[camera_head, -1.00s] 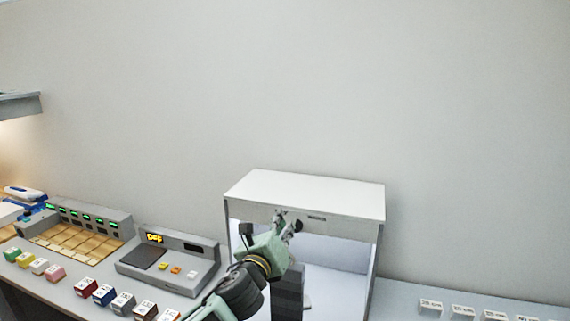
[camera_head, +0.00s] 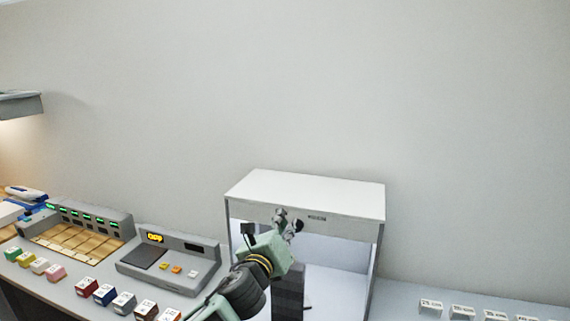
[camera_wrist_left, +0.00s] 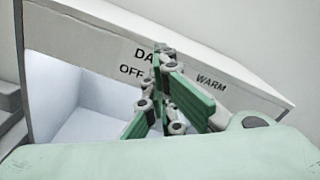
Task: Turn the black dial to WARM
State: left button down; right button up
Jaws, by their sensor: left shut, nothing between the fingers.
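The white light box (camera_head: 348,213) stands against the wall. Its front panel carries the printed words OFF (camera_wrist_left: 131,71) and WARM (camera_wrist_left: 211,83), plus a partly covered word starting with DA. My left gripper (camera_wrist_left: 164,58) is shut and empty, with its fingertips at the panel between OFF and WARM. In the head view the left gripper (camera_head: 287,217) is in front of the panel's left half. The fingers hide the black dial in the wrist view, so its setting and any contact cannot be told. My right gripper is out of view.
A grey device with a yellow display (camera_head: 195,262) and a panel with green displays (camera_head: 95,217) stand left of the box. Several labelled coloured cubes (camera_head: 86,287) line the counter's front edge. Small white labelled blocks (camera_head: 462,311) sit at the right.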

pick_arm(q)
jog(key=shift+s+d+f, duration=0.1)
jog(key=shift+d+f, duration=0.25)
jog(key=shift+f, duration=0.05)
dwell(0.4)
jog(key=shift+r, duration=0.1)
jog(key=shift+d+r+p, duration=0.25)
jog(key=shift+r+p, duration=0.05)
jog(key=shift+p, duration=0.65)
jog(key=shift+s+d+r+p, duration=0.15)
jog(key=shift+d+p, duration=0.3)
jog(key=shift+p, duration=0.3)
jog(key=shift+d+f, duration=0.15)
jog(key=shift+f, duration=0.05)
